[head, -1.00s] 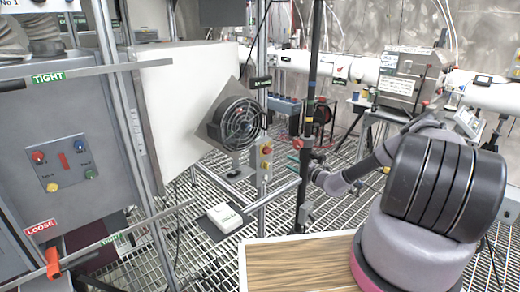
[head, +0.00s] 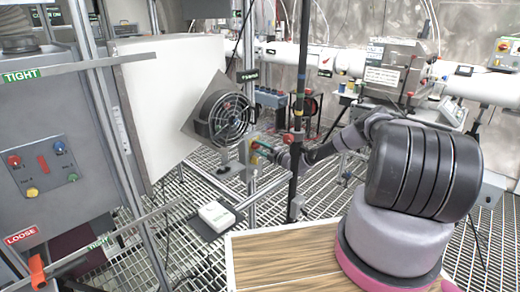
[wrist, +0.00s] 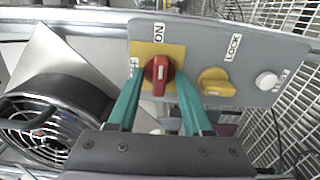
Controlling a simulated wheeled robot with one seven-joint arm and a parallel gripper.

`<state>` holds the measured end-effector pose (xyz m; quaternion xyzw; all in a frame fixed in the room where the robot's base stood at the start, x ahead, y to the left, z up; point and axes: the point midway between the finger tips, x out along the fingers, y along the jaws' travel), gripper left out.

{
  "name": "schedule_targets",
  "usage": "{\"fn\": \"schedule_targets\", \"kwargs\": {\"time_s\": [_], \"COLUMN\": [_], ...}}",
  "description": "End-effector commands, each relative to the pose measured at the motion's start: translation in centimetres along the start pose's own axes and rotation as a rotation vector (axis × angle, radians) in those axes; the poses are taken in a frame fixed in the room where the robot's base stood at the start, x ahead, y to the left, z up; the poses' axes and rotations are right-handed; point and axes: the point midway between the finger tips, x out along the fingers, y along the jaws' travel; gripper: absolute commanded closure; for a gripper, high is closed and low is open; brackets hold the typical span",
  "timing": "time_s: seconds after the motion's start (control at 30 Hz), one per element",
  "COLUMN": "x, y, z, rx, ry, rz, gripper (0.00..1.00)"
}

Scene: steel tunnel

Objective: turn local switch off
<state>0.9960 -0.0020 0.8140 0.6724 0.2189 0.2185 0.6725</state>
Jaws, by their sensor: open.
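In the wrist view a red rotary switch (wrist: 159,74) sits on a yellow plate (wrist: 176,50) marked ON above it. Its handle bar stands upright in the picture, in line with ON. A label at the plate's left edge is too small to read. My gripper (wrist: 158,90) is open, with one green finger to each side of the red switch. I cannot tell whether the fingers touch it. In the head view my gripper (head: 262,148) is at the small switch box (head: 246,152) on the post, and the switch itself is hard to make out.
A yellow knob (wrist: 216,83) marked LOCK and a white button (wrist: 266,80) are on the same panel, right of the switch. A black fan (head: 222,117) stands left of the box. A dark upright pole (head: 300,100) stands close beside my forearm.

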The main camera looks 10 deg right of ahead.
Motion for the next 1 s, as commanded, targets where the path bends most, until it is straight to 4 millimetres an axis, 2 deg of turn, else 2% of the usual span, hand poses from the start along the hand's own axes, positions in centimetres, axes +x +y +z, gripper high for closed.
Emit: {"fn": "schedule_targets", "kwargs": {"time_s": [0.27, 0.33, 0.4, 0.43, 0.77, 1.0], "x": [0.21, 0.2, 0.2, 0.2, 0.19, 0.21], "y": [0.03, 0.03, 0.03, 0.04, 0.05, 0.06], "z": [0.04, 0.04, 0.04, 0.04, 0.04, 0.02], "rx": [0.0, 0.0, 0.0, 0.0, -0.022, -0.135], "ry": [-0.001, -0.001, -0.001, -0.001, 0.0, 0.001], "rz": [0.0, 0.0, 0.0, 0.0, 0.001, 0.0], "gripper": [0.5, 0.69, 0.96, 1.0, 1.0, 1.0]}}
